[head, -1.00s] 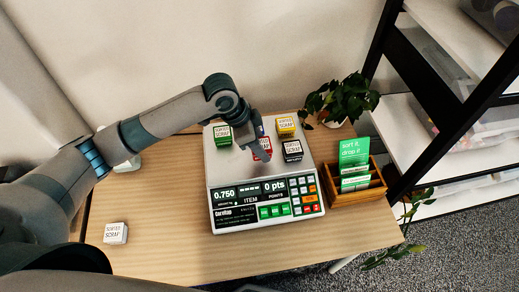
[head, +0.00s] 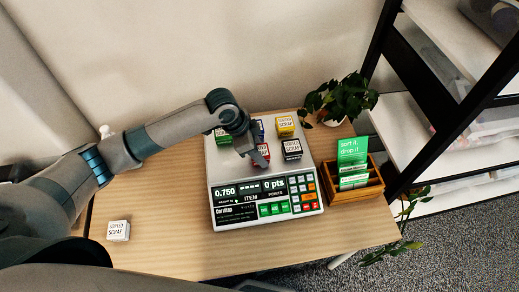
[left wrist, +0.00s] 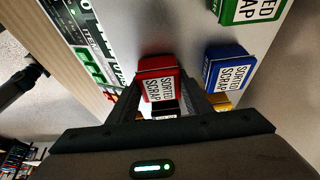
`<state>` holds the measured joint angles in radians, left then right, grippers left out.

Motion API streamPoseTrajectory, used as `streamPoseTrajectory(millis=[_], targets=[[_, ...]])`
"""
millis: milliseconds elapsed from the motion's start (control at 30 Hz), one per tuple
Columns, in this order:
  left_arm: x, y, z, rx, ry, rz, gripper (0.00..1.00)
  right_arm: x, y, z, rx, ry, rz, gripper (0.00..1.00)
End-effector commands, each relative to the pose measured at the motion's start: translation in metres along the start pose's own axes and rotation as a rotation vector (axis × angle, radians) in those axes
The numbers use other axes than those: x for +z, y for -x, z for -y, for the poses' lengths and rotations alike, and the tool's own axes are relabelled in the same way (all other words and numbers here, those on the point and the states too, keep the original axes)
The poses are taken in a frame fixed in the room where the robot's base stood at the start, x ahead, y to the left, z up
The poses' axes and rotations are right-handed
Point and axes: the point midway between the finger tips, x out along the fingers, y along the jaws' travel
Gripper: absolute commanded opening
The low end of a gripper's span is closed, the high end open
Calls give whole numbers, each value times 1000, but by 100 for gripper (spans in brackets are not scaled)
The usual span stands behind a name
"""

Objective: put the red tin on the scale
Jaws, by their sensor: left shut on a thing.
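The red tin (head: 262,157), labelled "sorted scrap", is held by my left gripper (head: 255,153) over the front middle of the scale's plate. In the left wrist view the red tin (left wrist: 158,80) sits between the two fingers, which are shut on it. The scale (head: 223,180) is white and grey, with a display reading 0.750 and 0 pts. I cannot tell whether the tin's underside touches the plate. My right gripper is not in view.
On the plate are a green tin (head: 222,136), a yellow tin (head: 285,127), a black tin (head: 292,150) and a blue tin (left wrist: 228,66) near the red one. A white tin (head: 118,231) lies front left. A wooden card box (head: 356,188) and a plant (head: 340,98) stand right.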

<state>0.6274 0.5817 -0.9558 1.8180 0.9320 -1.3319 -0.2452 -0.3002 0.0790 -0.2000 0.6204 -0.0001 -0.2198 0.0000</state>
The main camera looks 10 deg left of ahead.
Motion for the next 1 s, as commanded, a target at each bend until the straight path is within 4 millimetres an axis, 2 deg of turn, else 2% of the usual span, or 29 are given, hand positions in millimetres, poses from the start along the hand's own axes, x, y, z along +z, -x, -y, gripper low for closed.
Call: streamPoseTrajectory(millis=[267, 300, 367, 767, 1000], targets=[[1, -2, 0, 0, 0, 0, 19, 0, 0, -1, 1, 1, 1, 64], [1, -2, 0, 0, 0, 1, 52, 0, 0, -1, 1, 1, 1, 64], [1, -2, 0, 0, 0, 0, 64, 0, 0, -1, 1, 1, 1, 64], [0, 1, 1, -1, 0, 0, 64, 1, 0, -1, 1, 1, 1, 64], [0, 21, 2, -3, -1, -1, 64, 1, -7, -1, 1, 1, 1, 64]])
